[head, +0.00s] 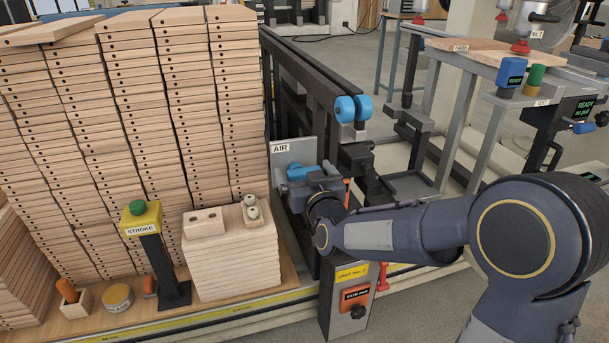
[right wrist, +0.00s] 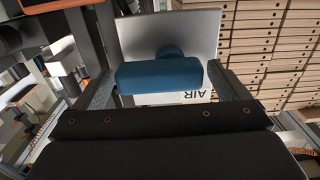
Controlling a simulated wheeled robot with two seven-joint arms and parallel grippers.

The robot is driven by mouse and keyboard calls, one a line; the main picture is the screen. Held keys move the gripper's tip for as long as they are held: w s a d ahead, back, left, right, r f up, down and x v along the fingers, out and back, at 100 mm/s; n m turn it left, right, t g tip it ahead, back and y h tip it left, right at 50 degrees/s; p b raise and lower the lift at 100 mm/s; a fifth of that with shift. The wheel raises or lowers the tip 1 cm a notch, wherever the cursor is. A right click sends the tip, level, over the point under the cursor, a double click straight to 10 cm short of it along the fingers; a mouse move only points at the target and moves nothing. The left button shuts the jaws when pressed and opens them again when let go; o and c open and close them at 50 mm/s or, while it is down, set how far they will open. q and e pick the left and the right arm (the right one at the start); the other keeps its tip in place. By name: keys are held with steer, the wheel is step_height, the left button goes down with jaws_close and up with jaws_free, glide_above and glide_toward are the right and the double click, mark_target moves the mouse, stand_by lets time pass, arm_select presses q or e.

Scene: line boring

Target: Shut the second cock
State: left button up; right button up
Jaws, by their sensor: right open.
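A blue cock handle (head: 298,172) sits on a grey plate (head: 305,147) labelled AIR. In the right wrist view the same handle (right wrist: 160,77) lies crosswise on a round blue stem in front of the plate (right wrist: 190,30). My right gripper (head: 304,183) is at the handle, partly hidden by its own wrist in the head view. In the wrist view its two grey fingers (right wrist: 163,72) are open, one on each side of the handle. Whether they touch it cannot be told. No other cock is clear, so which one counts as second does not show. My left gripper is out of view.
Tall stacks of drilled boards (head: 130,120) stand left of the plate. A STROKE button post (head: 160,250) and a lower board stack (head: 232,255) stand in front. Blue rollers (head: 353,108) are behind, and a control box (head: 350,300) is below my forearm.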

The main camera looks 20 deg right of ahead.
steer(key=c, duration=1)
steer(key=n, duration=0.1)
steer(key=n+p, duration=0.2)
steer(key=shift+a+r+n, duration=0.15)
steer(key=shift+r+n, duration=0.1)
steer(key=shift+n, duration=0.15)
steer(key=n, duration=0.1)
steer(key=n+p, duration=0.1)
steer(key=n, duration=0.1)
steer(key=n+p, duration=0.1)
steer(key=shift+a+r+n, duration=0.1)
steer(key=shift+a+n, duration=0.15)
steer(key=shift+n, duration=0.05)
steer(key=n, duration=0.1)
steer(key=n+p, duration=0.1)
steer(key=n, duration=0.1)
steer(key=n+p, duration=0.1)
steer(key=shift+a+n, duration=0.25)
steer(key=shift+n, duration=0.05)
steer(key=n, duration=0.1)
steer(key=n+p, duration=0.1)
steer(key=n, duration=0.2)
steer(key=shift+a+n+p, duration=0.25)
steer(key=shift+n+p, duration=0.1)
steer(key=shift+n, duration=0.05)
